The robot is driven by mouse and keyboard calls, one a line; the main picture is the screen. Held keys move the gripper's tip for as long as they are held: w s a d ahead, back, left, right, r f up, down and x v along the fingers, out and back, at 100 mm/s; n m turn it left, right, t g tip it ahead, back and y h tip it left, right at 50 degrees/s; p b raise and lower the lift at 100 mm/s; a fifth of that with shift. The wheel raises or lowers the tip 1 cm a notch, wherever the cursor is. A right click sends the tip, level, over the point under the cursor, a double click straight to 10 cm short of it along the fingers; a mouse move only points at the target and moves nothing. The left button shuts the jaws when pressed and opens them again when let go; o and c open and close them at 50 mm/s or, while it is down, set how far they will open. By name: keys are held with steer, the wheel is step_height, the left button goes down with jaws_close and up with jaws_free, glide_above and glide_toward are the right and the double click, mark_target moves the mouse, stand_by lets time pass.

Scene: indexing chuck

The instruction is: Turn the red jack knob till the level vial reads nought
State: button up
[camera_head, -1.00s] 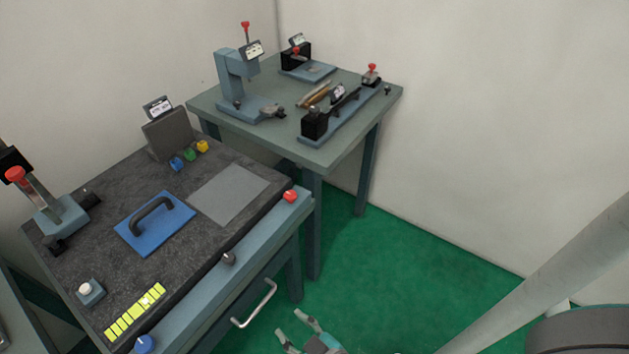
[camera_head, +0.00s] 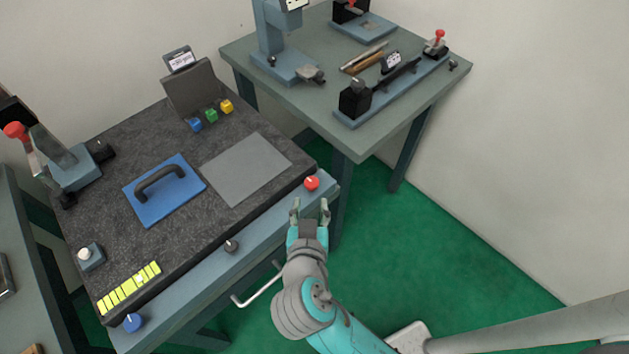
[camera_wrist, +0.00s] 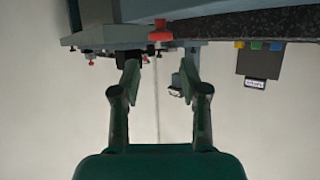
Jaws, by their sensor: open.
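The red jack knob (camera_head: 312,183) sits on the blue-grey front rail at the right corner of the dark granite table. It also shows in the wrist view (camera_wrist: 160,32), beyond the fingers and roughly between them. My gripper (camera_head: 310,205) is open and empty, just in front of the red knob; in the wrist view its two fingers (camera_wrist: 160,78) stand wide apart, with no contact visible. A yellow-green segmented strip (camera_head: 128,288), probably the level vial, lies at the granite's near left; a pale mark shows right of its middle. Its reading is too small to tell.
A blue plate with a black handle (camera_head: 153,211) and a grey sheet (camera_head: 228,175) lie on the granite. A dark knob (camera_head: 231,246) and a blue knob (camera_head: 132,322) sit along the rail. A drawer handle (camera_head: 257,288) juts out below. A second table (camera_head: 350,141) stands behind.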

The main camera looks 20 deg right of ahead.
mark_target(312, 183)
steer(key=x, duration=0.8)
steer(key=shift+w+f, duration=0.2)
steer(key=shift+w, duration=0.05)
steer(key=c, duration=0.8)
